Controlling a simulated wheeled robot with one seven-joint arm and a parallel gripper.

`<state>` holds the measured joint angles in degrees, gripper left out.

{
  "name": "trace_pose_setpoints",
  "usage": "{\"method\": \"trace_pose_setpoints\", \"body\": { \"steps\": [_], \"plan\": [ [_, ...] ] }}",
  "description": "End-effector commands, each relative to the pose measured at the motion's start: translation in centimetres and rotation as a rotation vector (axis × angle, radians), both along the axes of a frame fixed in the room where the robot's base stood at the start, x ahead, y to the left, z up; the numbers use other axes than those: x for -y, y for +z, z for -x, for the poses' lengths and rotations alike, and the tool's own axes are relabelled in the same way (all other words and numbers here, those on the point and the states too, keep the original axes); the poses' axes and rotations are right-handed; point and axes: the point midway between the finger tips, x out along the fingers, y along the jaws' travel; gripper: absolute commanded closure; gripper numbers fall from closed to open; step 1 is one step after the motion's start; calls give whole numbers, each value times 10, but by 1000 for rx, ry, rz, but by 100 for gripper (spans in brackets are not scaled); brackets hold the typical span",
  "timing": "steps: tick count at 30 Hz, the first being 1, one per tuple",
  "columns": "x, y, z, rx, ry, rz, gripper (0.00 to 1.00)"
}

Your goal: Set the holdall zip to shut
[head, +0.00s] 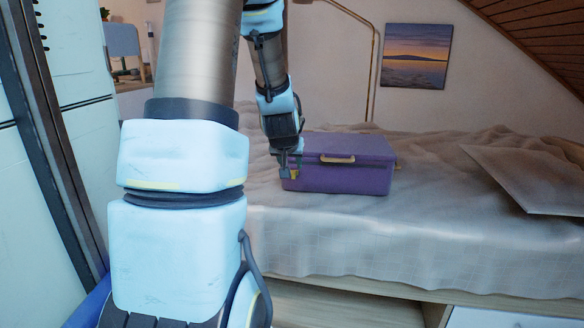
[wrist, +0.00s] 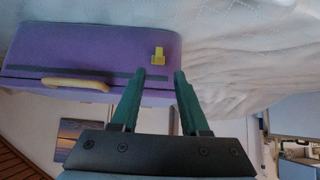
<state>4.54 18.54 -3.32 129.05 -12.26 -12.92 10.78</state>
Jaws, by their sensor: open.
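The purple holdall (head: 345,180) sits upright on the bed, with its lid down. It also fills the upper left of the wrist view (wrist: 90,38). A dark band (wrist: 95,74) runs along its side below the lid. The small yellow zip pull (wrist: 158,54) is near one end of this band; in the head view it is at the holdall's left end (head: 294,175). My gripper (wrist: 160,75) is open and empty. In the wrist view the pull appears just beyond and between its fingertips; I cannot tell whether they touch the holdall. My gripper (head: 285,166) is partly hidden in the head view.
A tan handle (head: 337,159) sticks out from the holdall's front. A thin brass pole (head: 374,80) stands behind.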

Motion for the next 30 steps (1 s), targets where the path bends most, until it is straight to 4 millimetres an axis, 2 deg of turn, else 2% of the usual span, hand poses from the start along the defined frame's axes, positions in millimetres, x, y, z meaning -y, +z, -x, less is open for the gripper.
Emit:
{"method": "trace_pose_setpoints", "body": {
  "steps": [1,4,9,20,23,26,30],
  "plan": [
    [0,10,7,3,-1,0,55],
    [-1,21,19,2,0,0,55],
    [-3,31,30,1,1,1,55],
    [-3,32,33,-1,1,1,55],
    [-3,29,41,-27,-4,1,55],
    [-4,17,70,-121,-15,2,55],
    [-11,-4,135,-321,-27,-9,55]
  ]
}}
